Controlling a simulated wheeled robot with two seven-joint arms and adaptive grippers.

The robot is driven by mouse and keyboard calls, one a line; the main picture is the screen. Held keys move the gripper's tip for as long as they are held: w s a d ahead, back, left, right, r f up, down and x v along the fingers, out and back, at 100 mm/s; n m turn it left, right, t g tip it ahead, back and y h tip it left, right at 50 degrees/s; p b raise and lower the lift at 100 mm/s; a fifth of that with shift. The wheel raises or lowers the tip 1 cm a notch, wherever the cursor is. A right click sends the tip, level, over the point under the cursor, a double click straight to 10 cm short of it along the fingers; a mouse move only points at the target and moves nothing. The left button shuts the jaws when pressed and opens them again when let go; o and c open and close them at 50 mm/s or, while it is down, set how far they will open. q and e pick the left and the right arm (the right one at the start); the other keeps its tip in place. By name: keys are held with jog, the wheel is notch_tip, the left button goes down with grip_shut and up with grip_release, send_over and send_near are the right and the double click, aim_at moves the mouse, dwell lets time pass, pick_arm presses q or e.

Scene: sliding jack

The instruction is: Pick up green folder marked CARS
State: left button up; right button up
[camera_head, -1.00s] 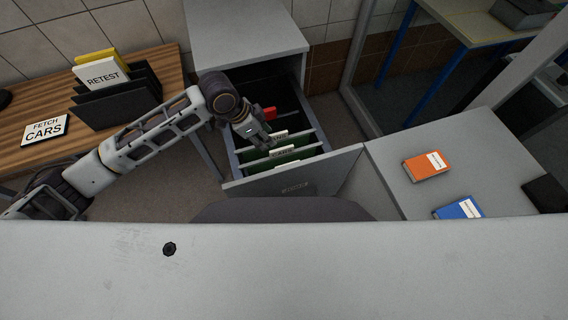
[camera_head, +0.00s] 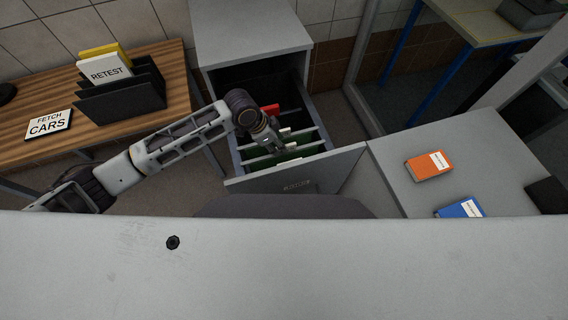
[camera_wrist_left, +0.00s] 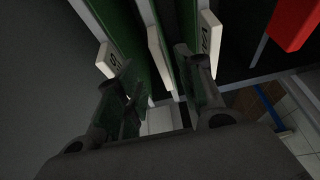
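Green hanging folders (camera_head: 292,155) with white tabs stand in the open drawer. My left gripper (camera_head: 279,148) points down among them. In the left wrist view, the gripper (camera_wrist_left: 155,75) is open, with its fingers either side of a green folder (camera_wrist_left: 152,18) that carries a white tab (camera_wrist_left: 158,55). That tab is turned nearly edge-on, so its word cannot be read. Another white tab (camera_wrist_left: 108,62) lies just left of the fingers and one (camera_wrist_left: 207,42) just right, both only partly legible. No tab clearly reads CARS. My right gripper is not in view.
The drawer front (camera_head: 300,182) and side walls surround the gripper closely. A red item (camera_head: 271,109) is farther back in the drawer. A sign (camera_head: 48,124) reading FETCH CARS and a black file holder (camera_head: 122,98) are on the wooden desk (camera_head: 25,152). An orange binder (camera_head: 428,166) lies at right.

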pick_arm(q)
jog(key=shift+d+f, duration=0.1)
jog(key=shift+f, duration=0.2)
jog(key=shift+w+d+x, duration=0.1)
jog(key=shift+d+x, duration=0.05)
jog(key=shift+x, duration=0.6)
jog(key=shift+w+d+x, duration=0.1)
jog(key=shift+x, duration=1.6)
grip_shut()
